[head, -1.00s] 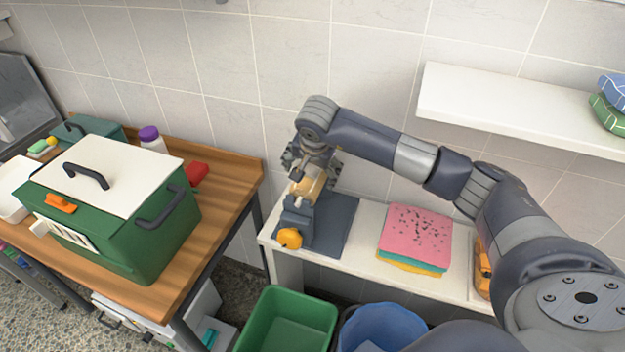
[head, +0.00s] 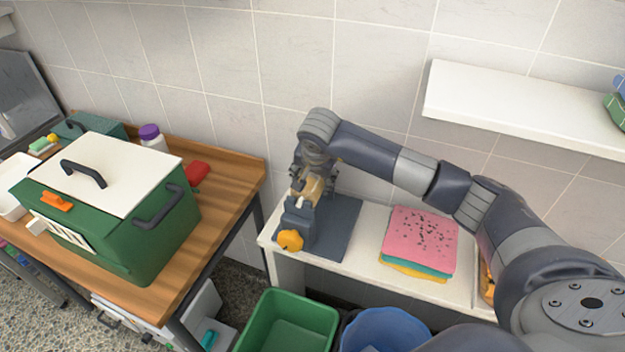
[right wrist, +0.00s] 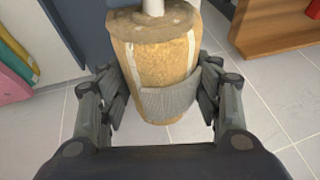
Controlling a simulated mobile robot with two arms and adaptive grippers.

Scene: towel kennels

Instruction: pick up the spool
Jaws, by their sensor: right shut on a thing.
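The spool (right wrist: 158,70) is a tan, cork-like cylinder with pale strips and a grey band, and it fills the middle of the right wrist view. A white rod end shows at its top face. In the head view the spool (head: 309,188) is small and partly hidden by my right gripper (head: 311,180). My right gripper (right wrist: 160,108) has a finger on each side of the spool and is shut on it. The spool is over a dark grey stand (head: 338,232) with a yellow-orange knob (head: 290,240). My left gripper is out of view.
Pink, teal and yellow cloths (head: 422,240) lie stacked on the white bench (head: 375,262) to the right. A green bin (head: 290,322) and a blue bin (head: 385,328) stand in front. A wooden table (head: 225,190) holds a green box (head: 150,225). A white shelf (head: 520,105) is above.

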